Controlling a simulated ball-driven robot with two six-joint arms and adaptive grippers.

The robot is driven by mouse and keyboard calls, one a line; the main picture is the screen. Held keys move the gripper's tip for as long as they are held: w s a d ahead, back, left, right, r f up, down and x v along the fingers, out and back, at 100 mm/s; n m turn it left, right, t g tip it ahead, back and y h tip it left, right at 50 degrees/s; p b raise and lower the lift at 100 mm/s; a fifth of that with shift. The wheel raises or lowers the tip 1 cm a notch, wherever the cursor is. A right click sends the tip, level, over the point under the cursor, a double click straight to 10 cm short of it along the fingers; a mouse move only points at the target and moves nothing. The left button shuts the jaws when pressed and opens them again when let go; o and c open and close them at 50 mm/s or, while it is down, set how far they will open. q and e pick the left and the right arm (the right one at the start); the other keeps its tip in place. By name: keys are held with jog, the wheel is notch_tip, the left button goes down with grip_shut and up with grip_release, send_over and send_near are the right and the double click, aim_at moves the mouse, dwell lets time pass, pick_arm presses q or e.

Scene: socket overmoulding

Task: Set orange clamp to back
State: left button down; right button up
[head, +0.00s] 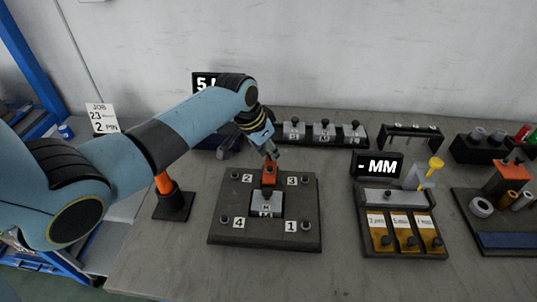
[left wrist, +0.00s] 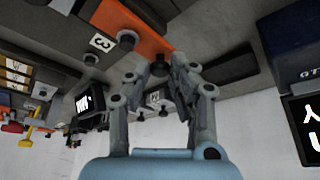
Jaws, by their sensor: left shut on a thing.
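The orange clamp (head: 269,175) is on the dark base plate (head: 225,237) with corners numbered 1 to 4. It stands at the back of the grey metal block marked M (head: 266,208) in the plate's middle. My left gripper (head: 271,151) reaches down from above and is shut on the clamp's dark knob. In the left wrist view, the fingers (left wrist: 170,72) meet around the knob at the end of the orange bar (left wrist: 127,28). The fingers partly hide the knob. My right gripper is in neither view.
An orange post on a black foot (head: 173,204) stands left of the plate. A rack of grey blocks (head: 323,131) is behind. An MM sign (head: 379,165) and a tray of yellow-marked slots (head: 407,251) are at right, with another orange-topped piece (head: 507,178) beyond.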

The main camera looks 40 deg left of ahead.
pick_arm(q)
jog(key=shift+w+a+r, duration=0.1)
jog(key=c, duration=1.5)
grip_release()
jog(key=o, duration=0.3)
jog(key=shift+w, duration=0.15)
jog(key=v, duration=1.2)
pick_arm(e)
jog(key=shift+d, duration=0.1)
pick_arm(q)
jog(key=shift+s, duration=0.2)
